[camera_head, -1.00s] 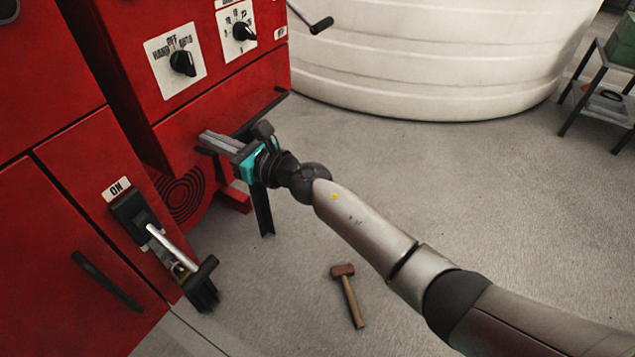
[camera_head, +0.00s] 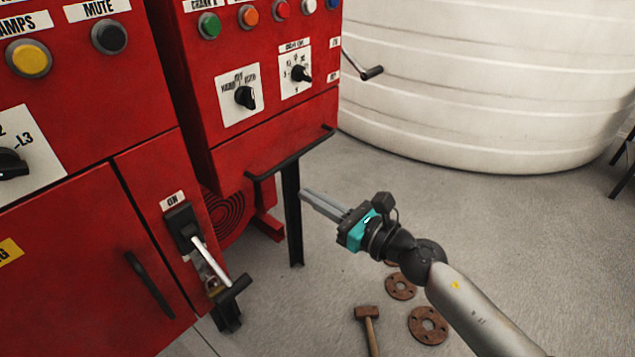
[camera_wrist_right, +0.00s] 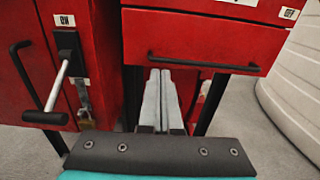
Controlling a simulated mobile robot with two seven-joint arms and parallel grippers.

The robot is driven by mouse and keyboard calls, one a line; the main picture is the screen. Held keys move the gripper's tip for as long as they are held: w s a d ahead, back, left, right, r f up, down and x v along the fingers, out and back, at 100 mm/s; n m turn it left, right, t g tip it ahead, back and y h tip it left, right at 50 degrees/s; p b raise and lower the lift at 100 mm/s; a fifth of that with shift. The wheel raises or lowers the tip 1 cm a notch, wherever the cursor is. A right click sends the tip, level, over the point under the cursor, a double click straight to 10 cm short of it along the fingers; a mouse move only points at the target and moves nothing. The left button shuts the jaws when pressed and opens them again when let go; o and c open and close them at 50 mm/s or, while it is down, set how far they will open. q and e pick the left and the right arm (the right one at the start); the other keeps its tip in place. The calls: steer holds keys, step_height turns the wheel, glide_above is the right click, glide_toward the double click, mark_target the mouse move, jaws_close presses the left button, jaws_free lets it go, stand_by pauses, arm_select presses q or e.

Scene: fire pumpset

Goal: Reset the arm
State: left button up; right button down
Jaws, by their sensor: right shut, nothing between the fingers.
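My right gripper (camera_head: 322,204) reaches in from the right in the head view, its two grey fingers together and empty. It is in front of the red panel with the rotary selectors, beside the black leg under that panel's rail. In the right wrist view the shut fingers (camera_wrist_right: 162,100) point toward the red panel, below its black rail (camera_wrist_right: 205,65). I see no contact with anything. My left gripper is in neither view.
The red cabinet has a lever (camera_head: 210,262) under an ON label and a black door handle (camera_head: 150,284). A white tank (camera_head: 490,80) stands behind. A hammer (camera_head: 368,325) and rusty flanges (camera_head: 428,325) lie on the grey floor.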

steer(key=w+d+f+m+t+h+p, duration=0.1)
steer(key=d+f+m+t+h+p, duration=0.15)
steer(key=d+f+m+h, duration=0.8)
steer(key=s+d+f+m+g+h, duration=0.1)
steer(key=s+d+f+m, duration=0.35)
steer(key=f+m, duration=0.5)
steer(key=s+d+f+m+g, duration=0.1)
steer(key=s+d+f+m, duration=0.35)
steer(key=f+m, duration=0.5)
arm_select(q)
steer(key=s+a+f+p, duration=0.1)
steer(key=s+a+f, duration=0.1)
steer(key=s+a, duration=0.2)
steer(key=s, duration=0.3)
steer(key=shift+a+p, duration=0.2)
steer(key=shift+p, duration=0.2)
arm_select(e)
steer(key=s+d+f+m+g+h, duration=0.1)
steer(key=s+f+m, duration=0.4)
steer(key=s, duration=0.5)
steer(key=s+d+f+m+g+h, duration=0.1)
steer(key=s+d+f+m+g, duration=0.3)
steer(key=s, duration=0.6)
steer(key=s+d+f+m+g+h, duration=0.1)
steer(key=s+d+f+m+g, duration=0.2)
steer(key=s+f+m, duration=0.3)
steer(key=s+f+g, duration=0.1)
steer(key=s, duration=0.4)
steer(key=shift+h, duration=0.35)
steer(key=shift+w+f, duration=0.1)
